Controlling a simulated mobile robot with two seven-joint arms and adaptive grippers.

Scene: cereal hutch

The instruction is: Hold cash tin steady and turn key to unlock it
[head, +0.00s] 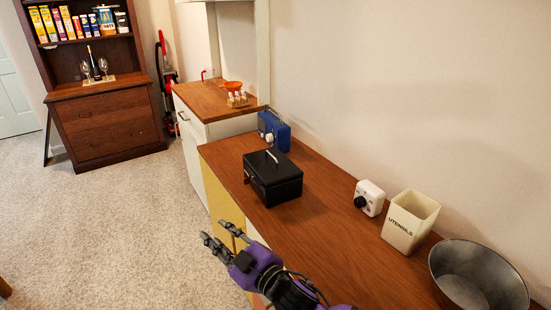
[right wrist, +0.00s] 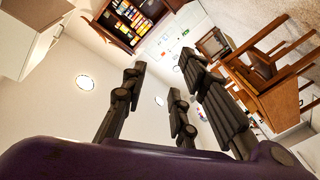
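The black cash tin (head: 273,176) stands closed on the brown wooden counter, with a pale handle on its lid. No key can be made out; the face of the tin towards the room is dark and small. My right gripper (head: 217,232) is beside the counter's front edge, nearer to me than the tin and apart from it. In the right wrist view its fingers (right wrist: 160,92) are spread with nothing between them. My left gripper does not show.
On the counter (head: 312,223), a blue radio (head: 274,130) stands behind the tin. A white timer (head: 369,197), a utensils holder (head: 410,221) and a metal bowl (head: 478,278) stand to the right. Counter around the tin's near side is clear.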

